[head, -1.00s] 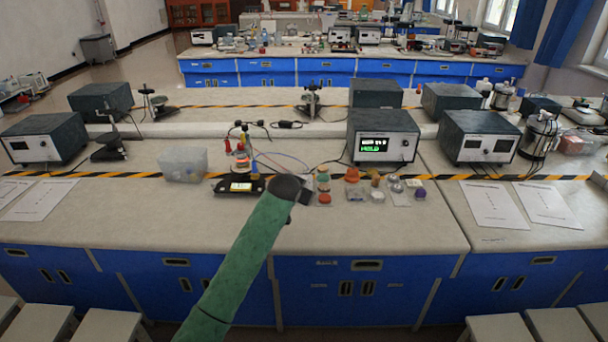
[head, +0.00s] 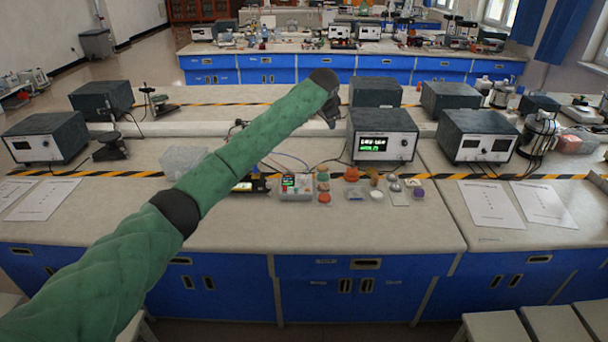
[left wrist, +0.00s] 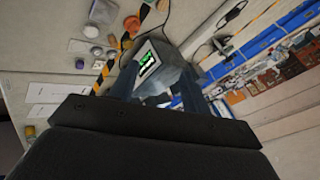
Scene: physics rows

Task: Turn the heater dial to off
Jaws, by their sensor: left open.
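No dial is clearly labelled as the heater's at this size. A grey box unit with a lit green display (head: 383,146) stands on the bench; small dark controls show on the right of its front, too small to read. My left gripper (head: 331,112) is raised at the end of the green arm, just left of this unit's top. In the left wrist view the open fingers (left wrist: 158,88) frame the lit unit (left wrist: 149,61), with nothing held between them. My right gripper is not in view.
A small light box with a display and buttons (head: 297,186) stands beside several small coloured items (head: 352,175). A clear plastic bin (head: 184,162) is partly behind my arm. The front bench strip is clear.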

